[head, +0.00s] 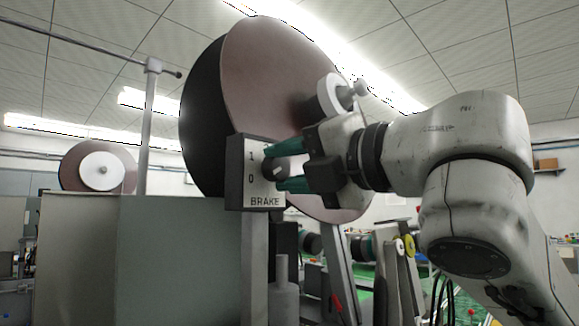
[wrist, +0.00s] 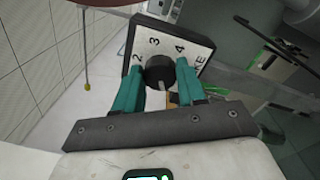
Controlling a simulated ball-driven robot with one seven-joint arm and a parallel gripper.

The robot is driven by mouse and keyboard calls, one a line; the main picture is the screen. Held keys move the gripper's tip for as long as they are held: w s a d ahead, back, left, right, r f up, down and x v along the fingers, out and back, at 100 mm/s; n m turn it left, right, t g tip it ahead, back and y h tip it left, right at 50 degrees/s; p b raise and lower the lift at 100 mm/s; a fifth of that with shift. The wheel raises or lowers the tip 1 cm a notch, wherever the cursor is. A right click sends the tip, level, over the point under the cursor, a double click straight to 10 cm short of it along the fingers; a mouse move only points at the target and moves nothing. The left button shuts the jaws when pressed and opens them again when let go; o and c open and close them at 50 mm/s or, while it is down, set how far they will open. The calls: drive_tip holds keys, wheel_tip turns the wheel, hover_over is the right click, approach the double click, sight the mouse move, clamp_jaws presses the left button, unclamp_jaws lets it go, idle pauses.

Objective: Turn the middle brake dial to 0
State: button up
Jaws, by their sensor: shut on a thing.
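The middle brake dial is a dark round knob (wrist: 159,70) on a white plate in the wrist view. A pale mark shows on the knob's near, lower side. Its plate (wrist: 148,43) shows 2, 3, 4 and the letters KE. In the head view my gripper (head: 277,170) reaches the panel from the right. Which numeral the mark meets I cannot tell.
A large brown reel (head: 275,85) stands right behind the panel. A white-capped roller (head: 335,95) is close above my wrist. A grey cabinet (head: 160,250) stands left, with a smaller reel (head: 100,168) beyond. A grey post runs under the panel.

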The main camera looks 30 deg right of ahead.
drive_tip(key=shift+f, duration=0.15)
drive_tip(key=o, duration=1.1)
drive_tip(key=shift+c, duration=0.2)
drive_tip(key=b+v, duration=0.2)
drive_tip(key=v, duration=0.8)
drive_tip(key=shift+s, duration=0.4)
